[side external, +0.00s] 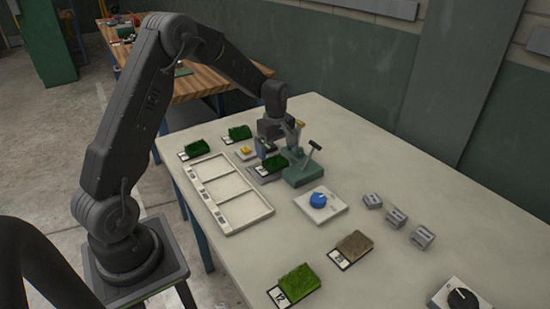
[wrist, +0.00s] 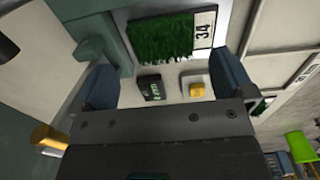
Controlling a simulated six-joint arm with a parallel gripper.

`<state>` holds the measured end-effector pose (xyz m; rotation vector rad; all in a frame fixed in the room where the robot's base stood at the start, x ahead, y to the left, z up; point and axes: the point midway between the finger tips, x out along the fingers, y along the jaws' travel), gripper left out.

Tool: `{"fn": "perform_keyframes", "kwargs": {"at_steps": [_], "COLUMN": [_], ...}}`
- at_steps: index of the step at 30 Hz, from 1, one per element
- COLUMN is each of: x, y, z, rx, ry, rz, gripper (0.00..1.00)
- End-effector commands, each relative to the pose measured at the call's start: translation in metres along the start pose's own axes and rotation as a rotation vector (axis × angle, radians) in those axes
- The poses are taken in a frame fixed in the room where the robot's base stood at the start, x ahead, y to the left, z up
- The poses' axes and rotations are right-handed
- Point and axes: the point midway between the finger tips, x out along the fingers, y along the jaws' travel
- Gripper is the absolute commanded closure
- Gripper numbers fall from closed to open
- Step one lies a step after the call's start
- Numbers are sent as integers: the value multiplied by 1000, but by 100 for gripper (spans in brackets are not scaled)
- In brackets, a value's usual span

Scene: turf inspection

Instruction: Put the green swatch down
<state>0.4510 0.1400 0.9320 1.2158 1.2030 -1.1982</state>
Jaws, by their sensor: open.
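A green turf swatch (wrist: 165,38) with a white label reading 34 lies on a grey plate in the wrist view. In the side view this swatch (side external: 274,163) sits beside the green-based device with levers (side external: 301,174), partly hidden by my gripper. My gripper (wrist: 164,68) is open, its two dark fingers wide apart with nothing clamped between them. In the side view my gripper (side external: 271,148) is low over the table, just behind and above the swatch. Other green swatches lie at the back left (side external: 196,148), at the back (side external: 237,133) and at the front (side external: 295,284).
A white compartment tray (side external: 207,200) lies left of the swatch. A yellow-button box (side external: 245,152) is behind it. A blue-knob box (side external: 319,203), brown swatch (side external: 352,247), grey blocks (side external: 395,217) and black-knob box (side external: 460,299) stand nearer the front and right. The table's right rear is clear.

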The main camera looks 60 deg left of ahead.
Motion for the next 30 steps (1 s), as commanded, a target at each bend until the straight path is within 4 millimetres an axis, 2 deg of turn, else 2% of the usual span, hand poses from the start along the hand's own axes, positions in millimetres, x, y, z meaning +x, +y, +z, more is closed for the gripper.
{"fn": "perform_keyframes", "kwargs": {"at_steps": [3, 9, 16, 19, 23, 27, 30], "x": [-29, -68, -91, -102, -131, -170, -190], "y": [-1, -2, -2, -6, -23, -60, -93], "z": [0, 0, 1, 8, 34, 78, 107], "rx": [0, 1, 2, 38, 191, 465, 669], "ry": [1, 0, -2, 3, 25, 71, 111], "rz": [0, -5, -9, 2, 49, 125, 177], "gripper": [0, 0, 0, 0, 0, 0, 0]}}
